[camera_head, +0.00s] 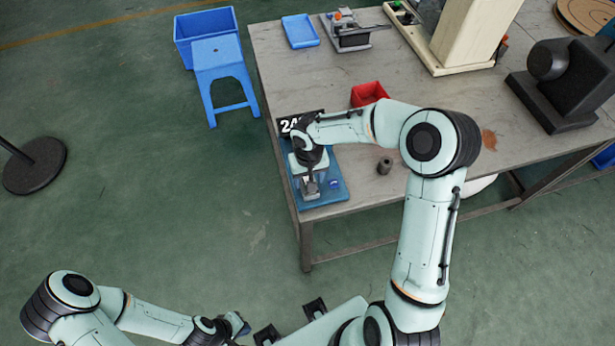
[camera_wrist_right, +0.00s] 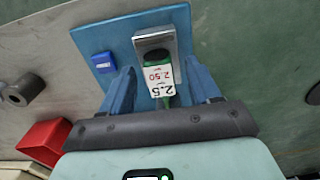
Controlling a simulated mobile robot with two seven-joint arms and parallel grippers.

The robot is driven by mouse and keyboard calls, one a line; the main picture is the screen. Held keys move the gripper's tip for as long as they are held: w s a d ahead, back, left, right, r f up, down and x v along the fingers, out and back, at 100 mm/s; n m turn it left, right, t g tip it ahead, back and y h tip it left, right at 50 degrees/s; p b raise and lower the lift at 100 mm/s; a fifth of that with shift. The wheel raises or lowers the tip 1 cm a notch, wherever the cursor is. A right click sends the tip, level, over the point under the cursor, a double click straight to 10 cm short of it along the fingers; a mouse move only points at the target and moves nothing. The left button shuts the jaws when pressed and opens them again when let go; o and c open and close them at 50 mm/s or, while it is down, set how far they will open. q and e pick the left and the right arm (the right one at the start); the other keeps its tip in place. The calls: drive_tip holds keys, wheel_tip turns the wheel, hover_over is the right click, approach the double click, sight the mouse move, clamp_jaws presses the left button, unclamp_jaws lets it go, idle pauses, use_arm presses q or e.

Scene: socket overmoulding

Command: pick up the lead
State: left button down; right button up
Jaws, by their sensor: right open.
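In the right wrist view a green piece with a white label reading 2.5 (camera_wrist_right: 160,76), perhaps the lead, sits at a grey metal block (camera_wrist_right: 158,42) on a blue plate (camera_wrist_right: 103,38). My right gripper (camera_wrist_right: 162,70) is open, with one blue finger on each side of the labelled piece. I cannot tell if the fingers touch it. In the head view the right gripper (camera_head: 310,182) is over the blue plate (camera_head: 334,190) at the table's near left corner and hides most of the piece. My left gripper (camera_head: 240,326) is low, away from the table; its jaws are unclear.
A black number display (camera_head: 290,123) stands behind the plate. A grey cylinder (camera_head: 385,166) and a red bin (camera_head: 368,94) are to the right on the table (camera_head: 290,75). A blue stool (camera_head: 218,55) stands left of the table. Open floor lies in front.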

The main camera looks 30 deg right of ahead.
drive_tip(key=c, duration=1.1)
clamp_jaws()
drive_tip(key=shift+r, duration=0.1)
